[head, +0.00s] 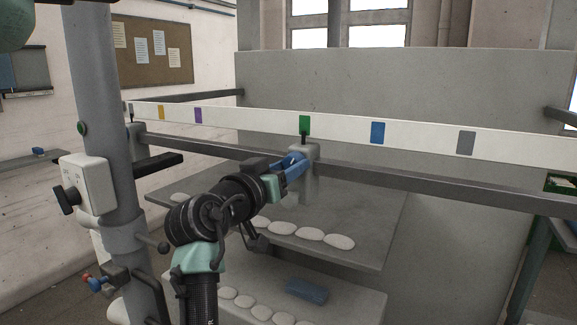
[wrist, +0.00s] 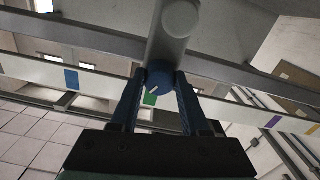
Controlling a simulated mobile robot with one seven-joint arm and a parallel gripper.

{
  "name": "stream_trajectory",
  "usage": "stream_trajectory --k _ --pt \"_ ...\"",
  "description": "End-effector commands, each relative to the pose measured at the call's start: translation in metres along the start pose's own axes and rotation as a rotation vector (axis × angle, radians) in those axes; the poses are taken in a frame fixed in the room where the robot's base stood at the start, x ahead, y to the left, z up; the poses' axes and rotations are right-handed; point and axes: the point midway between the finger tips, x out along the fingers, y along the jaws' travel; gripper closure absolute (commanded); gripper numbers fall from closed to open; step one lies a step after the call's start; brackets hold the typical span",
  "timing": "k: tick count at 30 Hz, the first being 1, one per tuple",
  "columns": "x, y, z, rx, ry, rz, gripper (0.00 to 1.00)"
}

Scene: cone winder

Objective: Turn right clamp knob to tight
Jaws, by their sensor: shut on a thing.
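The clamp (head: 308,151) is a pale grey block on the long rail, just below the green mark of the white strip. In the wrist view its grey body (wrist: 168,47) rises above the fingers. A blue knob (wrist: 159,83) with a short white pointer line sits between the two fingertips. My gripper (head: 293,164) reaches the clamp from the front left, and its blue fingers are shut on the knob. It also shows in the wrist view (wrist: 160,90). In the head view the fingers largely hide the knob. I cannot tell its tight or loose markings.
A white strip (head: 345,126) with coloured patches runs above the grey rail (head: 400,178). Below is a grey shelf (head: 365,250) with several white rounded pieces and a lower ledge with a blue block (head: 307,291). A post with a switch box (head: 92,185) stands at left.

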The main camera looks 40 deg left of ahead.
Motion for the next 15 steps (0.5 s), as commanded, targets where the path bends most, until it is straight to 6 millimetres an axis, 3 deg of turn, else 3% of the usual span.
stream_trajectory --k 15 --pt "0.0001 0.0017 -0.0019 -0.481 0.0 0.0 1.0"
